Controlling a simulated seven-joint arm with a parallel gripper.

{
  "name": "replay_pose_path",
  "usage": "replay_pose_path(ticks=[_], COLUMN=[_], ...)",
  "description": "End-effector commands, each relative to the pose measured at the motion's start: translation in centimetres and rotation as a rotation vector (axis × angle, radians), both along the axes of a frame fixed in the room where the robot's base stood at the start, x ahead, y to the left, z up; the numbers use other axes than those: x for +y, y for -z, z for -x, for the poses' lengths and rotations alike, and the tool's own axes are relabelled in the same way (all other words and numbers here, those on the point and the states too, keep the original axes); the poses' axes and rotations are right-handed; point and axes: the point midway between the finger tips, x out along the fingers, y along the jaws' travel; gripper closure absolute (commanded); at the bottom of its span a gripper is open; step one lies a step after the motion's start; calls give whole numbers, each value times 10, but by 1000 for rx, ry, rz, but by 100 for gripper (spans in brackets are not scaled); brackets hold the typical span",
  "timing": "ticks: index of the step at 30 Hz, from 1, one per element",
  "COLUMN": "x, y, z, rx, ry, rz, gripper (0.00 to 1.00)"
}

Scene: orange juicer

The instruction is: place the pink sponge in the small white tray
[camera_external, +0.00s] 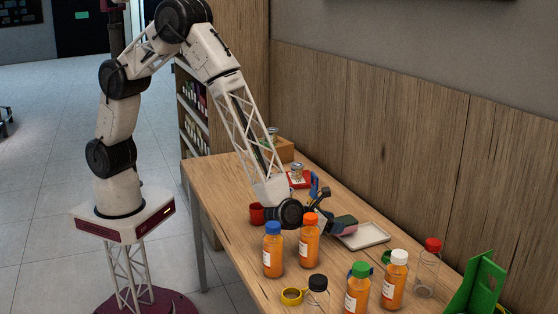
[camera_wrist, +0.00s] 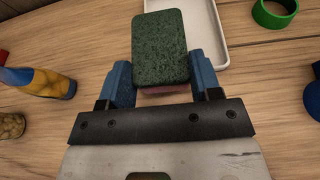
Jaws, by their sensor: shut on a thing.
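The sponge, pink with a dark green scouring side, is held in my gripper (camera_wrist: 162,85). In the wrist view the green face of the sponge (camera_wrist: 161,45) is toward the camera, with a thin pink strip along its lower edge. The small white tray (camera_external: 377,236) lies on the table, to the right of my gripper (camera_external: 328,212). In the wrist view the tray (camera_wrist: 222,37) lies beyond and partly behind the sponge, which overlaps its left part. Exact height above the tray cannot be told.
Several juice bottles stand at the table's front, including an orange-capped one (camera_external: 310,238) near my gripper. A red mug (camera_external: 257,214) stands to the left. A green ring (camera_wrist: 275,12) lies right of the tray. A green stand (camera_external: 478,287) is at the right end.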

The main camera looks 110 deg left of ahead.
Motion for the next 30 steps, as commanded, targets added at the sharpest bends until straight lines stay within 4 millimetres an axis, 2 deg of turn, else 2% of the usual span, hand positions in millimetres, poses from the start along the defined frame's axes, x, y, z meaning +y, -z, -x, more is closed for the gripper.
replay_pose_path(ticks=[25,26,30], x=[0,0,0], y=[12,12,12], z=[0,0,0], rx=[-1,-1,0], ry=[0,0,0], rz=[1,1,0], gripper=[63,39,17])
